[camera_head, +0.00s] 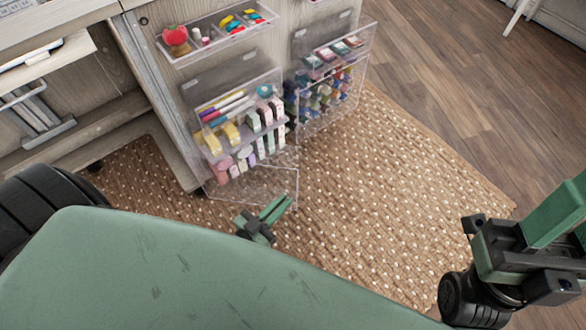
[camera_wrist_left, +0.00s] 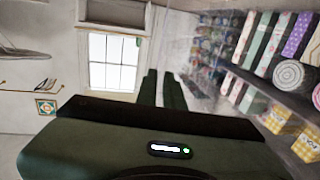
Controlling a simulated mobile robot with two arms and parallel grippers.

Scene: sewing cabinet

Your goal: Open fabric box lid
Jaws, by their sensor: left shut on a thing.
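The fabric box (camera_head: 240,128) is a clear box on the cabinet front, holding rolls and folded pieces of fabric on small shelves. Its contents also show at the right of the left wrist view (camera_wrist_left: 268,62). A clear panel, seemingly its lid (camera_head: 262,180), sticks out at the bottom of the box, low over the rug. My left gripper (camera_head: 275,208) is at this panel's outer lower edge, its green fingers close together and shut on it. The fingers also show in the left wrist view (camera_wrist_left: 161,90); the clear edge between them is hard to make out.
A second clear box with bottles (camera_head: 325,90) stands to the right, and a tray (camera_head: 218,35) with a red pincushion is above. A woven rug (camera_head: 390,180) covers the floor. Open floor lies to the right. My right arm shows at the right edge.

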